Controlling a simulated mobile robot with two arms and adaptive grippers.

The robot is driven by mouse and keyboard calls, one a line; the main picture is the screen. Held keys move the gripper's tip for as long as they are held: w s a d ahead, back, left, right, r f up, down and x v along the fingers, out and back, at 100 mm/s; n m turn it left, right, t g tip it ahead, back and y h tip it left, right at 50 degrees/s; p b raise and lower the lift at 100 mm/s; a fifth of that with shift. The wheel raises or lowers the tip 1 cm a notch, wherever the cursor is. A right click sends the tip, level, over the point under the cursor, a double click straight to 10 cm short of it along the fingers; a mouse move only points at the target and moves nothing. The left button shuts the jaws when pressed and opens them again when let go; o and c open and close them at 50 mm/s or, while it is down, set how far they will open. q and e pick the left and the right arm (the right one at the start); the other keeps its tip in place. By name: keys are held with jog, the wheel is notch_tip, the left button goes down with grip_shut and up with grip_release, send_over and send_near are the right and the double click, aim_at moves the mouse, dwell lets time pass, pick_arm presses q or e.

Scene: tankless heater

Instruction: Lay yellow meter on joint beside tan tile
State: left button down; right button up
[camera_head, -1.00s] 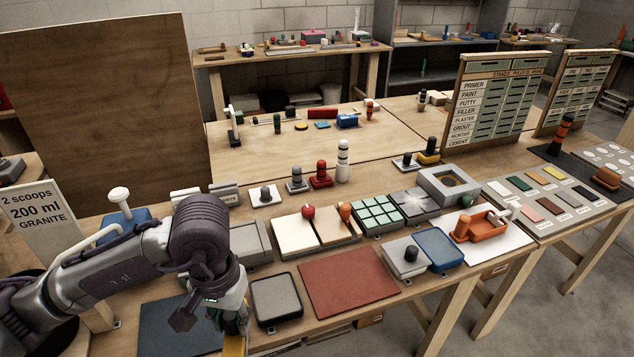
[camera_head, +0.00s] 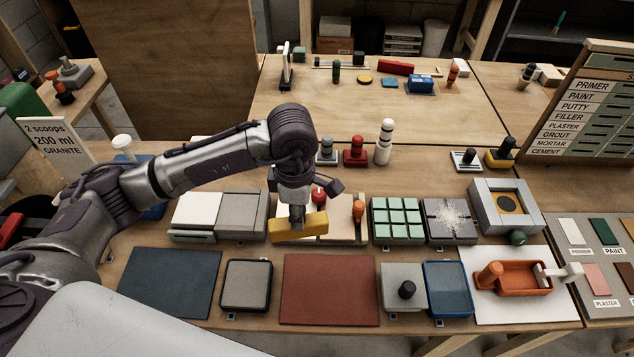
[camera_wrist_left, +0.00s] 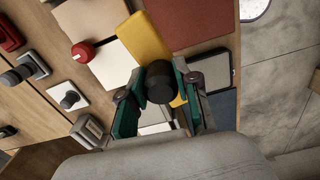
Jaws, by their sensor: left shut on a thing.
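My left gripper (camera_head: 297,212) is shut on the yellow meter (camera_head: 312,225), a long yellow block with a dark round handle. The meter lies crosswise over the front of a two-tile board. In the left wrist view the meter (camera_wrist_left: 145,38) shows beyond the gripper (camera_wrist_left: 160,85), whose fingers close around the dark handle. The tan tile (camera_head: 343,228) is just right of the meter. The white tile (camera_wrist_left: 115,65) is beside the tan one, and the meter and arm partly cover it in the head view. The joint is largely hidden. I cannot tell whether the meter touches the board.
A red-knobbed tool (camera_head: 319,195) and an orange-handled tool (camera_head: 358,208) stand close behind and right of the meter. A green tile grid (camera_head: 397,220) is to the right, a white-and-grey board (camera_head: 243,215) to the left. A red mat (camera_head: 330,288) lies in front.

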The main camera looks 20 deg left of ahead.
pick_arm(q)
jog(key=w+d+f+n+p, duration=0.1)
jog(key=w+n+p, duration=0.3)
jog(key=n, duration=1.2)
jog(key=w+f+n+p, duration=0.1)
jog(key=w+n+p, duration=0.2)
jog(key=n, duration=1.3)
jog(key=shift+w+d+f+n+p, duration=0.2)
jog(key=shift+w+d+n+p, duration=0.2)
jog(key=shift+p, duration=0.5)
jog(key=shift+a, duration=0.1)
jog(key=shift+f, duration=0.1)
jog(key=shift+f+b, duration=2.25)
jog(key=shift+f, duration=0.65)
jog(key=shift+f+b, duration=0.35)
jog(key=shift+f, duration=0.15)
jog(key=c, duration=0.7)
grip_release()
jog(key=shift+c, duration=0.2)
